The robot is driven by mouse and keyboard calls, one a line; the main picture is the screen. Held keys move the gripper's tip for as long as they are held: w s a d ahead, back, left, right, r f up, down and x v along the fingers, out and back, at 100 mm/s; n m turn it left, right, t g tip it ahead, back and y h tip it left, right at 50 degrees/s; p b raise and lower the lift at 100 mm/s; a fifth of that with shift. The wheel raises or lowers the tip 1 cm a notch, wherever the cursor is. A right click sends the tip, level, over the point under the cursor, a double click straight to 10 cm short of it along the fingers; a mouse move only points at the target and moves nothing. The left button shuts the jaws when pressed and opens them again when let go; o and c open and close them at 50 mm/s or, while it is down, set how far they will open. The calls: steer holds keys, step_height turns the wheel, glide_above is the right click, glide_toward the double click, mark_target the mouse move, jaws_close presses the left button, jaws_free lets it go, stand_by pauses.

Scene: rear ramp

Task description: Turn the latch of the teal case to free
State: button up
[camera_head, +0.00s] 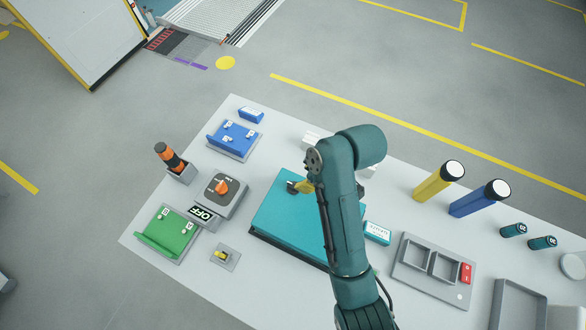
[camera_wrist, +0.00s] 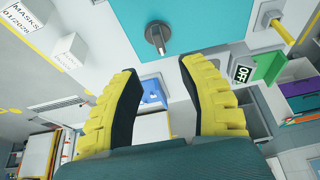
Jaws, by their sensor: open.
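The teal case (camera_head: 282,222) lies flat on the white table, partly hidden behind my arm. In the wrist view the case (camera_wrist: 205,18) fills the top middle. Its latch (camera_wrist: 157,36) is a dark grey round hub with a short lever, pointing down in that picture. In the head view I cannot clearly tell the latch from my fingers. My gripper (camera_head: 301,187) is over the case's far left part. In the wrist view my gripper (camera_wrist: 158,72) is open and empty, with yellow-backed, dark-padded fingers. The latch shows beyond the fingertips, between their lines, apart from both.
Left of the case stand a grey box with an orange knob (camera_head: 222,187), a small yellow switch (camera_head: 222,254) and a green holder (camera_head: 168,234). A blue holder (camera_head: 236,136) is behind. A grey compartment tray (camera_head: 408,272) and yellow and blue cylinders (camera_head: 432,187) are right of my arm.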

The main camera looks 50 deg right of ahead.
mark_target(293, 184)
steer(key=x, duration=1)
steer(key=shift+w, duration=0.25)
steer(key=shift+c, duration=0.4)
jaws_close()
